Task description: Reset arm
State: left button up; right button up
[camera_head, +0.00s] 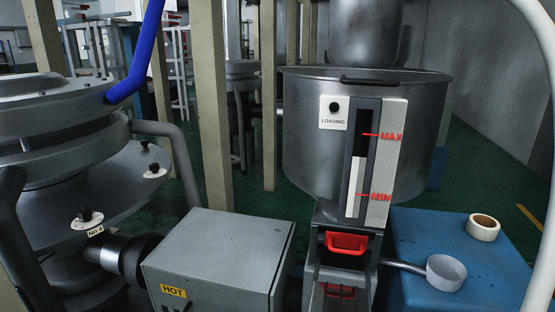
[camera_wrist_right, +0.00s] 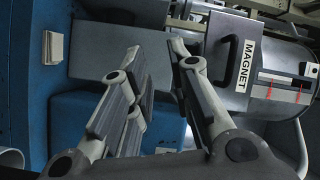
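My right gripper (camera_wrist_right: 154,50) shows in the right wrist view. Its two fingers are spread apart with nothing between them. Beyond the fingertips, to the right, is a grey box labelled MAGNET (camera_wrist_right: 230,62) with a black handle. I cannot tell the exact gap between the fingers and the box. In the head view neither gripper can be made out. The steel hopper (camera_head: 305,145) stands right of centre, with a level gauge marked MAX and MIN on its front. A red handle (camera_head: 346,243) sits below it.
A grey box labelled HOT (camera_head: 220,258) stands at bottom centre, beside a large round machine (camera_head: 60,135) with a No.4 tag. A blue table (camera_head: 410,230) at right carries a tape roll (camera_head: 483,226) and a pale cup (camera_head: 446,272). Beige posts (camera_head: 203,110) stand behind.

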jog(key=s+d+f+n+g, duration=0.1)
jog(key=s+f+n+g, duration=0.15)
jog(key=f, duration=0.55)
jog(key=s+d+f+n+g+h, duration=0.1)
jog(key=d+f+n+g, duration=0.15)
jog(key=f, duration=0.65)
jog(key=s+d+f+n+g, duration=0.1)
jog(key=s+f+n+g, duration=0.15)
jog(key=f, duration=0.55)
jog(key=s+d+f+n+g+h, duration=0.1)
jog(key=s+d+f+n+g, duration=0.2)
jog(key=s+f, duration=0.4)
jog(key=s+d+f+n+g+h, duration=0.2)
jog(key=s+d+f+n+g, duration=0.1)
jog(key=s+f+g, duration=0.3)
jog(key=shift+s+f, duration=0.4)
jog(key=shift+s, duration=0.5)
